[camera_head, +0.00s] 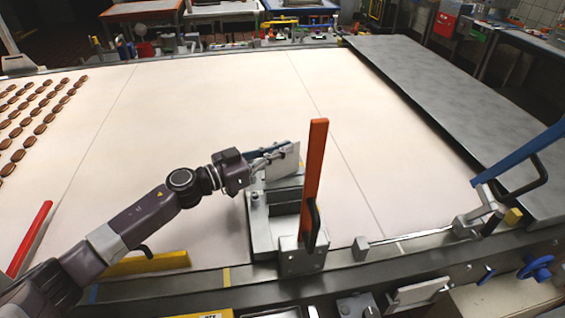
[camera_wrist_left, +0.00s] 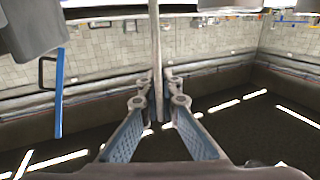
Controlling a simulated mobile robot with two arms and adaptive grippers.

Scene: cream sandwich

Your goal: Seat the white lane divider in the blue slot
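The white lane divider (camera_head: 284,166) is a pale flat plate, held upright over the belt near the middle of the head view. My left gripper (camera_head: 268,157) is shut on it. In the left wrist view the divider (camera_wrist_left: 157,50) shows edge-on as a thin upright strip between the fingertips of my left gripper (camera_wrist_left: 158,100). The plate is above or just behind a grey metal block (camera_head: 262,225); I cannot tell whether they touch. A small blue mark (camera_head: 93,293) lies on the front rail, but I cannot tell a blue slot for sure. My right gripper is not in view.
An orange upright lever (camera_head: 315,180) stands close right of my left gripper. A red lever (camera_head: 30,240) is at left, a blue lever (camera_head: 520,152) at right. A yellow bar (camera_head: 150,263) lies on the front edge. Brown biscuits (camera_head: 38,130) lie far left. The belt's middle is clear.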

